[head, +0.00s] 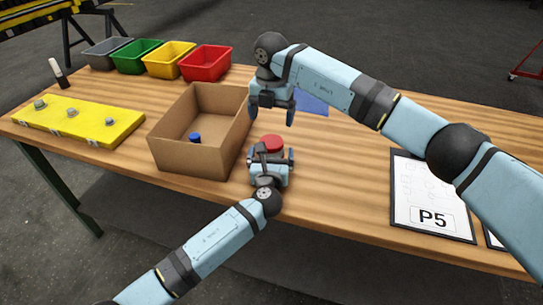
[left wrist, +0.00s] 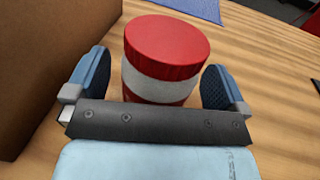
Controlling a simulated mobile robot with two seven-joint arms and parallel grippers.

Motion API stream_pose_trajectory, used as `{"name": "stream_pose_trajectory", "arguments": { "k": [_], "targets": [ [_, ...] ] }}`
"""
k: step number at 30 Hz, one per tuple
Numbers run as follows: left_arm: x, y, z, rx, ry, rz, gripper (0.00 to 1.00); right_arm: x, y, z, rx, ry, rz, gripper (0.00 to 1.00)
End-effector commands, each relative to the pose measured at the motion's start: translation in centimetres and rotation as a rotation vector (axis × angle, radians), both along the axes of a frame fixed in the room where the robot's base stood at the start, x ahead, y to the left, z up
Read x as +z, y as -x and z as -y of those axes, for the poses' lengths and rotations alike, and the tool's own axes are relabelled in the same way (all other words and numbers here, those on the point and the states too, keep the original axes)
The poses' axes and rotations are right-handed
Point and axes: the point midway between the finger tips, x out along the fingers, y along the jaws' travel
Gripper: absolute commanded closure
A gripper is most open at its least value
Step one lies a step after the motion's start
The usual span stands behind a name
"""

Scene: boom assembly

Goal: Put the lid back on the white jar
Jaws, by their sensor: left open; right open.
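A round container with a red top (head: 272,142) stands on the table right of the cardboard box. In the left wrist view it has a red top (left wrist: 166,40), a pale grey-white band (left wrist: 158,86) and red again below. I cannot tell whether the red top is a separate lid. My left gripper (head: 272,157) is open, with its fingers (left wrist: 157,80) on either side of the container, gaps showing at both sides. My right gripper (head: 272,110) is open and empty, pointing down above the table behind the container. No plainly white jar shows apart from this banded container.
The open cardboard box (head: 188,160) stands close left of my left gripper, with a small blue-topped item (head: 195,137) inside. A blue sheet (head: 312,103) lies behind. A yellow fixture (head: 80,120) and several coloured bins (head: 205,64) are left. The P5 sheet (head: 432,200) lies right.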

Motion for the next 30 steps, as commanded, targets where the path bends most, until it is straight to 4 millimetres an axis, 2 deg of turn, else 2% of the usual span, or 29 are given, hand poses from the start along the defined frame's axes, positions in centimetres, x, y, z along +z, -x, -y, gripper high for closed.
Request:
{"name": "stream_pose_trajectory", "arguments": {
  "k": [7, 15, 16, 18, 19, 23, 26, 30],
  "targets": [
    [0.02, -0.02, 0.01, 0.0, 0.0, 0.0, 0.02, 0.0, 0.01, -0.01, 0.0, 0.0, 0.0, 0.11],
    [0.02, 0.0, 0.01, 0.0, 0.0, 0.0, 0.64, 0.0, 0.01, -0.01, 0.0, 0.0, 0.0, 0.11],
    [0.01, 0.0, 0.01, 0.0, 0.0, 0.0, 0.69, 0.0, 0.01, -0.01, 0.0, 0.0, 0.0, 0.11],
    [0.02, 0.0, 0.01, 0.0, 0.0, 0.0, 0.87, 0.0, 0.0, -0.01, 0.004, 0.0, 0.0, 0.11],
    [0.01, 0.0, 0.01, 0.0, 0.0, 0.0, 0.93, 0.01, 0.0, -0.01, 0.01, 0.0, 0.0, 0.11],
    [0.02, 0.0, 0.01, 0.0, 0.0, 0.0, 0.93, 0.03, -0.01, -0.01, 0.101, 0.0, 0.001, 0.11],
    [0.01, 0.01, 0.01, 0.0, 0.0, 0.0, 0.93, 0.05, -0.01, -0.02, 0.258, 0.002, 0.002, 0.11],
    [0.01, 0.01, 0.01, 0.0, 0.0, 0.0, 0.93, 0.06, 0.01, -0.08, 0.563, 0.0, 0.001, 0.11]
  ]
}}
